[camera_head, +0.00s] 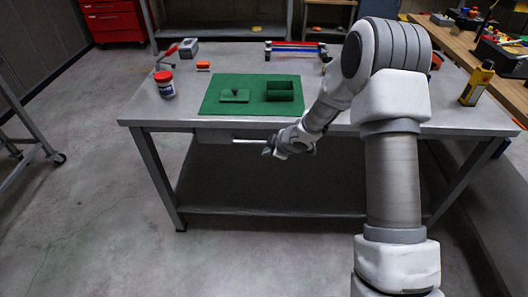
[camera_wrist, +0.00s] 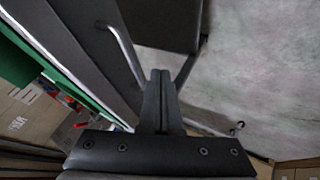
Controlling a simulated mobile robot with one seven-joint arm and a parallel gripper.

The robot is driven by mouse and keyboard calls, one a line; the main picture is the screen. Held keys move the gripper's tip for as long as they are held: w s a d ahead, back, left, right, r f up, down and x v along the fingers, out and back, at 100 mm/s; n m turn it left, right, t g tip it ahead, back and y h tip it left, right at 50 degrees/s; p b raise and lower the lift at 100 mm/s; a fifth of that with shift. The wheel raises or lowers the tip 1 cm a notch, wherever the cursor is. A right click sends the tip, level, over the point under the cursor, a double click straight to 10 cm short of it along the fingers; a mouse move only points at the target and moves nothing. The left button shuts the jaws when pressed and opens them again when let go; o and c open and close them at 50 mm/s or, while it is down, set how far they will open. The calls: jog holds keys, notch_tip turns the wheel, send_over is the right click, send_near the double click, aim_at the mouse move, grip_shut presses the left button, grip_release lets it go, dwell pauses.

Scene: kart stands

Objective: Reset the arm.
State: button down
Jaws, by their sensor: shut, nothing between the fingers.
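My gripper (camera_head: 267,152) is in front of the workbench, just below the level of its top, at the right end of a pale bar handle (camera_head: 249,141) on the drawer (camera_head: 215,135) under the bench top. In the wrist view, my gripper's two fingers (camera_wrist: 160,76) are together and empty. The handle (camera_wrist: 124,52) runs to the left of the fingers there. Whether the fingers touch the handle I cannot tell. My arm comes down from the right side of the head view, in front of the bench.
The grey workbench (camera_head: 140,110) carries a green mat (camera_head: 210,105) with a green open box (camera_head: 280,91) and a green lid (camera_head: 234,96). A jar (camera_head: 165,84) stands at the left and a yellow bottle (camera_head: 477,84) at the right. The floor in front is clear.

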jog(key=p+v, duration=0.1)
jog(key=v, duration=0.4)
jog(key=shift+s+r, duration=0.1)
